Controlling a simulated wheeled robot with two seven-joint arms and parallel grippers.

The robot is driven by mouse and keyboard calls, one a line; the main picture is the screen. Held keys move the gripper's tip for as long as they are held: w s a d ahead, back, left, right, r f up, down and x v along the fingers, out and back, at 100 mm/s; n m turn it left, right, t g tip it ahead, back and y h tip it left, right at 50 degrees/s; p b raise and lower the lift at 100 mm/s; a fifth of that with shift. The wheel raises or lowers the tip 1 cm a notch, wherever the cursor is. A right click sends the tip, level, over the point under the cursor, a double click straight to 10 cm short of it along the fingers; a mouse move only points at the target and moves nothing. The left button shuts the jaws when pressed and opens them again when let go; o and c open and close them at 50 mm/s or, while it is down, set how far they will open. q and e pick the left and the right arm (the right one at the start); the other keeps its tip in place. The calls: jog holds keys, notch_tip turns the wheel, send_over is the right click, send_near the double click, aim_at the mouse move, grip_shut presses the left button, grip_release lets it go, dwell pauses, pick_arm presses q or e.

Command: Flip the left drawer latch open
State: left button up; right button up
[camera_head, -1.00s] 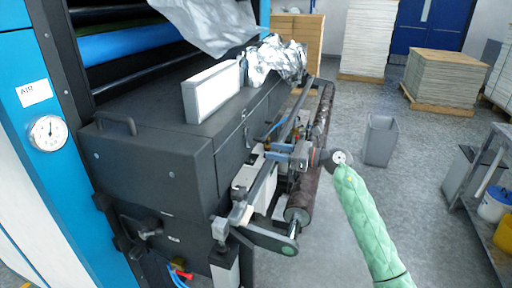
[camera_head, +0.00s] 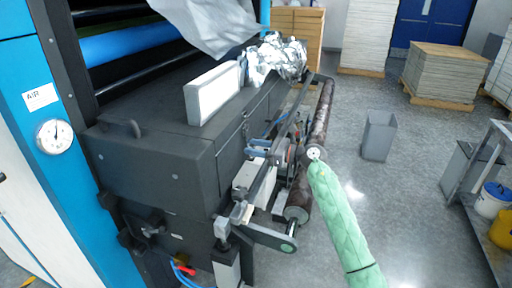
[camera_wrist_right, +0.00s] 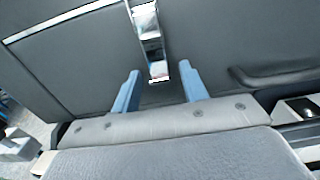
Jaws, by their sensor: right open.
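A shiny metal latch (camera_wrist_right: 149,40) is on the dark grey drawer front in the right wrist view. It hangs down between the two blue fingers of my right gripper (camera_wrist_right: 158,76), and its lower end lies near the fingertips. The gripper is open, with a gap between each finger and the latch. In the head view my right gripper (camera_head: 256,147) is close to the front of the grey machine body (camera_head: 165,150). The latch is small and hard to make out there. My left gripper is not in view.
A dark roller (camera_head: 319,118) and metal brackets run along the machine front near my right arm. A white box (camera_head: 212,93) and crumpled silver foil (camera_head: 277,58) lie on top. A grey bin (camera_head: 379,136) stands on the open floor to the right.

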jog(key=shift+c, duration=0.4)
grip_shut()
